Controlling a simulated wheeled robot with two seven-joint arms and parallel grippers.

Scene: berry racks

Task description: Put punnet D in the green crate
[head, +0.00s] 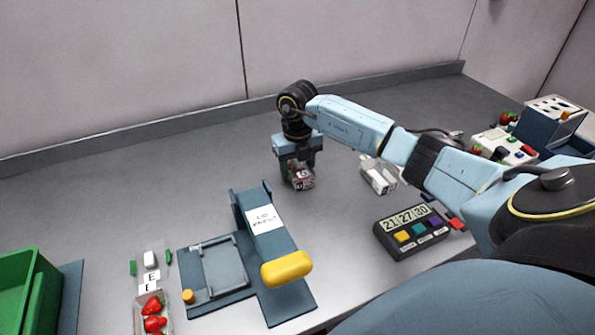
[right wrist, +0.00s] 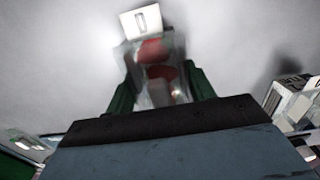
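Punnet D (head: 301,179) is a small clear punnet with red strawberries on the grey table, near the middle of the head view. In the right wrist view, punnet D (right wrist: 158,75) shows blurred, with its white D label (right wrist: 147,20) at the far end. My right gripper (head: 298,165) points down over it, its green fingers (right wrist: 160,70) one on each side. The fingers look close to its walls; I cannot tell whether they grip it. The green crate (head: 42,300) is partly in view at the lower left. My left gripper is out of view.
A blue lid press (head: 265,245) with a yellow handle stands between punnet and crate. A punnet of strawberries marked E (head: 152,316) lies beside the crate. A display box (head: 410,232), white cartons (head: 378,178) and a blue box (head: 550,125) are to the right. The table behind is clear.

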